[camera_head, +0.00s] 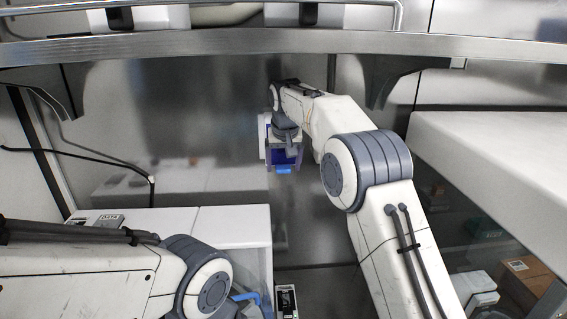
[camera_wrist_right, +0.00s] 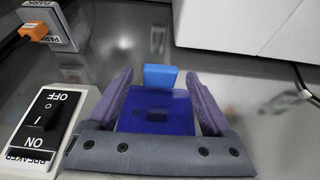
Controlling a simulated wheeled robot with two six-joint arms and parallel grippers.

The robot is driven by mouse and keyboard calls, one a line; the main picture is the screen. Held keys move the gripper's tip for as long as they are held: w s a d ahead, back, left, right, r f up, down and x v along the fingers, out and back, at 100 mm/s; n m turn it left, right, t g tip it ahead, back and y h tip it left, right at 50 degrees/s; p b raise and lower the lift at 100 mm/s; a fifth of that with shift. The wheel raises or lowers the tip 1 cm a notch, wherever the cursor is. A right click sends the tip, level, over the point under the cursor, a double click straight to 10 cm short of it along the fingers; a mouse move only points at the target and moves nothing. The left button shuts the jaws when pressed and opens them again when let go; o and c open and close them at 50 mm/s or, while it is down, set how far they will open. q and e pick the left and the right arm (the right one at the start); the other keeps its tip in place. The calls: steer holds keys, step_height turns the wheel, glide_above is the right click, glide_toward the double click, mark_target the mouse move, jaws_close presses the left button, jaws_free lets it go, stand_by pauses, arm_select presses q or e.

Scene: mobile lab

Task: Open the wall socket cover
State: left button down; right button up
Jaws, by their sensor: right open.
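The wall socket cover is a translucent dark blue flap (camera_wrist_right: 155,112) with a light blue tab (camera_wrist_right: 160,76) along its edge. In the head view the dark blue cover (camera_head: 281,153) and its tab (camera_head: 283,169) show just below my right gripper (camera_head: 284,140), at the metal back wall. In the right wrist view my right gripper (camera_wrist_right: 159,82) is open, with one finger on each side of the cover and tab. I cannot tell whether the fingers touch it. The cover looks closed. My left arm enters at lower left, but its gripper is out of view.
In the wrist view a breaker switch (camera_wrist_right: 45,118) sits left of the gripper, and a panel with an orange lever (camera_wrist_right: 33,31) is at top left. A metal rail (camera_head: 230,42) crosses above my right arm. A white cabinet (camera_head: 232,223) stands below left.

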mark_target(285, 158)
jaws_close()
steer(key=shift+s+r, duration=0.25)
steer(key=shift+r, duration=0.05)
steer(key=s+r, duration=0.2)
steer(key=shift+s+r+p, duration=0.1)
steer(key=shift+r+p, duration=0.2)
steer(key=shift+r, duration=0.1)
steer(key=shift+d, duration=0.1)
stand_by(0.6)
jaws_free()
steer(key=shift+f, duration=0.15)
